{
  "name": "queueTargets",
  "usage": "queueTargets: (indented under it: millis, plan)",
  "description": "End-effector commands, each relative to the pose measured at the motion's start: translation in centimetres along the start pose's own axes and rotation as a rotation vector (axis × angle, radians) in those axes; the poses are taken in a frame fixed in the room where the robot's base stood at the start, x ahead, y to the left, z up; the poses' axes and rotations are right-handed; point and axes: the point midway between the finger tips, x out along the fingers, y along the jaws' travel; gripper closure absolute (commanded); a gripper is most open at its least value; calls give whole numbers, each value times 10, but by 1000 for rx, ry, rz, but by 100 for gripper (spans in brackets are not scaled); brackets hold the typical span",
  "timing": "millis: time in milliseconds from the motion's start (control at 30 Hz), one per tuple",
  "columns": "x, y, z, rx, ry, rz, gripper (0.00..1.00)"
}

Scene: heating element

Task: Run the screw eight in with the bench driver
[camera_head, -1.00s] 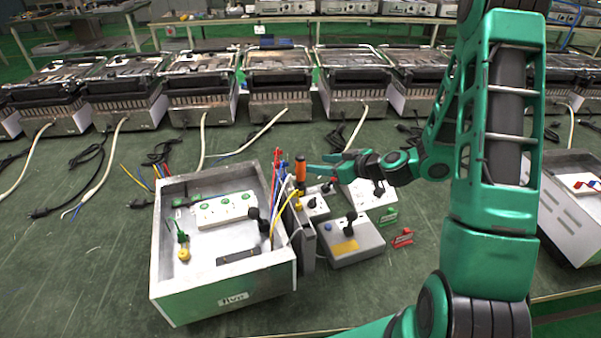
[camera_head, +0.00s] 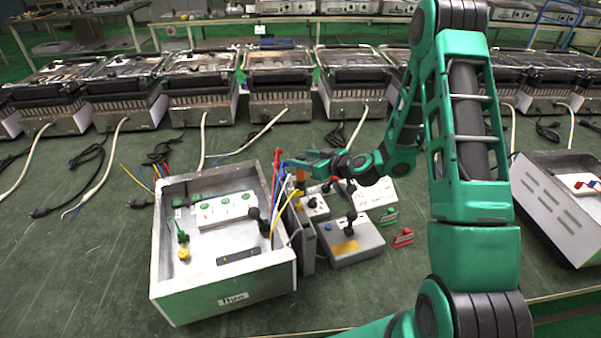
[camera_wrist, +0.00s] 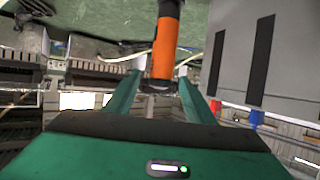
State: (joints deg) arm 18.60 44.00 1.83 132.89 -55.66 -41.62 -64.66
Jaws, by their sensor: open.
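The bench driver (camera_head: 300,177), with an orange handle, stands upright just right of the open metal box (camera_head: 162,240). In the wrist view its orange handle (camera_wrist: 164,48) shows between the two fingertips, with a dark end. My gripper (camera_head: 297,163) is at the driver's upper part in the head view. In the wrist view my gripper (camera_wrist: 161,82) has its green fingers apart on either side of the handle, with no clear contact. A white block (camera_head: 222,209) with green round marks lies in the box. I cannot tell which screw is number eight.
A grey control box (camera_head: 352,243) with a black knob stands right of the metal box. Green (camera_head: 389,215) and red (camera_head: 403,238) clips lie beside it. Coloured wires rise near the driver. Another metal case (camera_head: 560,205) stands at the right.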

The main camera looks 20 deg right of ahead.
Motion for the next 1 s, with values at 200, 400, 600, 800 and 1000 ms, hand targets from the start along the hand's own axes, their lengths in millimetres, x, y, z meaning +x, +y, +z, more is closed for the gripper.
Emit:
queueTargets:
  millis: [200,400,600,800,1000]
  plan:
    - [22,0,1,-1,-1,0,51]
    - [23,0,0,1,-1,1,51]
    - [23,0,0,1,-1,1,84]
    - [23,0,0,1,0,1,100]
    - [23,0,-1,0,1,1,100]
